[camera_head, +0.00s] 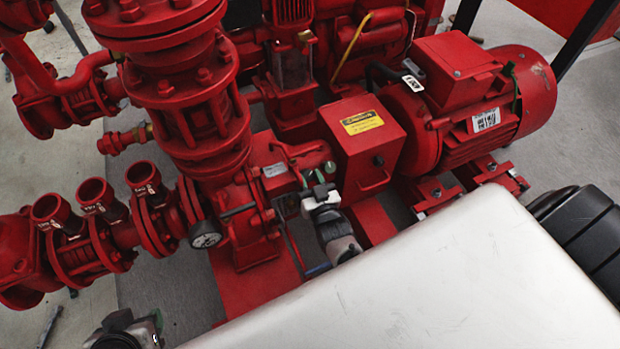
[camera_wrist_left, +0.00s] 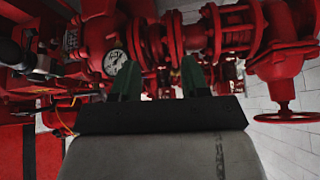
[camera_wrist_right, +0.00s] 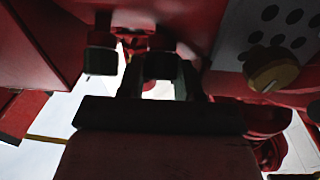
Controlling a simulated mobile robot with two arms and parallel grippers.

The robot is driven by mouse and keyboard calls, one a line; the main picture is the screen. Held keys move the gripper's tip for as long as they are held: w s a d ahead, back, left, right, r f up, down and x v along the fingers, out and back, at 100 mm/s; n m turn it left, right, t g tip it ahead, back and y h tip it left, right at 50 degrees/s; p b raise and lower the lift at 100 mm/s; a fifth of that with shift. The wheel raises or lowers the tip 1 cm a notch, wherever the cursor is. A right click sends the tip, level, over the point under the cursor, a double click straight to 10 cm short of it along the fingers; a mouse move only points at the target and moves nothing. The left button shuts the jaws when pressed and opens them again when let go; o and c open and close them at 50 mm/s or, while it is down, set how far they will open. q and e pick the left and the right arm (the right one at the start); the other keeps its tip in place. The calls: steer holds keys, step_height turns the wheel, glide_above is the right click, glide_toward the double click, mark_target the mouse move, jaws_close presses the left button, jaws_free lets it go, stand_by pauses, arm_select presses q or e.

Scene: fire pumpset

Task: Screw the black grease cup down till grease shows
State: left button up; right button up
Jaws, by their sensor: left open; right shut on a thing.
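My right gripper (camera_head: 319,174) reaches in beside the red bearing housing of the pump, left of the red box with the yellow label. It is shut on a small dark thing, the black grease cup (camera_wrist_right: 160,66), which shows between its fingertips in the right wrist view. In the head view the fingers and wrist hide the cup. The picture is too dark to tell whether grease shows. My left gripper (camera_head: 140,327) is at the bottom left of the head view, away from the pump. Its green fingers stand apart and empty in the left wrist view (camera_wrist_left: 160,80).
The red box (camera_head: 365,145) stands close right of my right gripper. A pressure gauge (camera_head: 205,234) and flanged red pipes (camera_head: 100,215) are to the left. A red motor (camera_head: 485,100) is at the back right.

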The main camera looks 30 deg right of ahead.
steer(key=o, duration=0.7)
steer(key=shift+c, duration=0.2)
steer(key=s, duration=0.1)
steer(key=s+p, duration=0.1)
steer(key=s, duration=0.3)
steer(key=shift+s+a, duration=0.1)
steer(key=shift+a, duration=0.25)
arm_select(q)
steer(key=shift+s+a+g+y+p, duration=0.15)
steer(key=shift+s+a+g+p, duration=0.1)
steer(key=shift+s+g, duration=0.4)
steer(key=shift+s+a+g+y+p, duration=0.15)
steer(key=shift+s+g, duration=0.25)
steer(key=shift+s, duration=0.45)
steer(key=shift+s+a+g+y+p, duration=0.1)
steer(key=shift+s+a+g+p, duration=0.15)
steer(key=shift+s+g, duration=0.4)
arm_select(e)
glide_toward(309, 179)
steer(key=shift+s+f, duration=0.1)
steer(key=shift+s, duration=0.5)
